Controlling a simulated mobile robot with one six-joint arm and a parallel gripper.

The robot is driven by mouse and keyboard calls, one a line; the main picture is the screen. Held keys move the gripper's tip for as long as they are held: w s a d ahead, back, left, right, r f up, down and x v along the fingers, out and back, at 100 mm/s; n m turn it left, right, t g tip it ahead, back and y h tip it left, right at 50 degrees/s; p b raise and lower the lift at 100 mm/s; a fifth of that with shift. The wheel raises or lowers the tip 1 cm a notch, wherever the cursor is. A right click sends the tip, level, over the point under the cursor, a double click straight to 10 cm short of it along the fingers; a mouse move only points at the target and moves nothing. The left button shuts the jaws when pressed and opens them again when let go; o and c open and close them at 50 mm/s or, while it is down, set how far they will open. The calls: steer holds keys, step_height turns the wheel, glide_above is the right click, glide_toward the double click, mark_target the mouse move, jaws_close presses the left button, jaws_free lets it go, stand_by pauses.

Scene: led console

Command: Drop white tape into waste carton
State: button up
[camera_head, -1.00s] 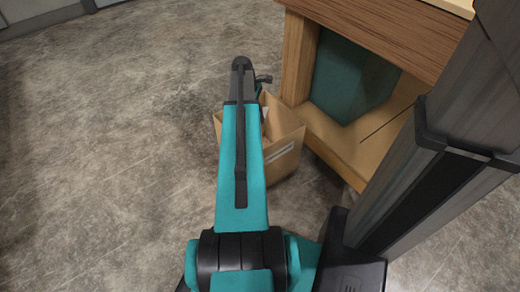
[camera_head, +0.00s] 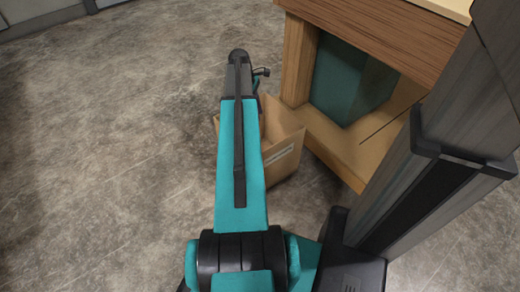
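The waste carton (camera_head: 284,158) is an open brown cardboard box with a pale label on its side. It stands on the floor beside the wooden bench leg. My arm lies across its left part and hides much of its opening. The end of my arm is above the carton's far side. Only a small dark part of my gripper (camera_head: 261,73) shows past the arm, and its fingers cannot be made out. I cannot see the white tape in this view.
A wooden workbench (camera_head: 375,32) with a lower shelf (camera_head: 335,140) stands at the right, close to the carton. A dark green bin (camera_head: 350,85) sits on the shelf. The grey floor (camera_head: 110,150) to the left is clear.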

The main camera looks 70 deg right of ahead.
steer(key=p+v, duration=0.2)
steer(key=v, duration=0.7)
steer(key=shift+r+p, duration=0.3)
steer(key=shift+r, duration=0.05)
stand_by(0.3)
